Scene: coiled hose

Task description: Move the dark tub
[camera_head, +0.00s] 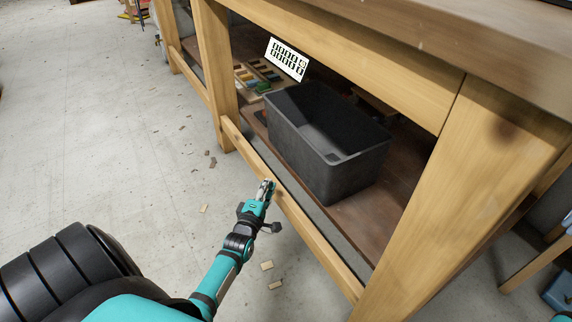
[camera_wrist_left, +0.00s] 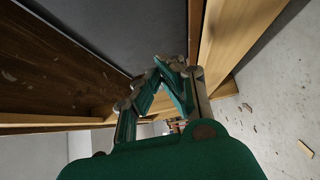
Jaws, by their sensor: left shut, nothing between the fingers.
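The dark tub (camera_head: 330,150) is an open, dark grey box that looks empty. It stands upright on the lower shelf (camera_head: 372,218) of a wooden workbench in the head view. My left gripper (camera_head: 266,186) is shut and empty by the bench's front lower rail, to the left of the tub and apart from it. In the left wrist view the fingers (camera_wrist_left: 165,70) are closed together, with a large dark grey surface beyond them that seems to be the tub. My right gripper is in neither view.
The front lower rail (camera_head: 300,222) and the bench legs (camera_head: 216,75) frame the shelf opening. The bench top (camera_head: 450,35) overhangs it. A tray of coloured pieces (camera_head: 262,75) and a printed card (camera_head: 287,59) are behind the tub. The floor at left has small scraps.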

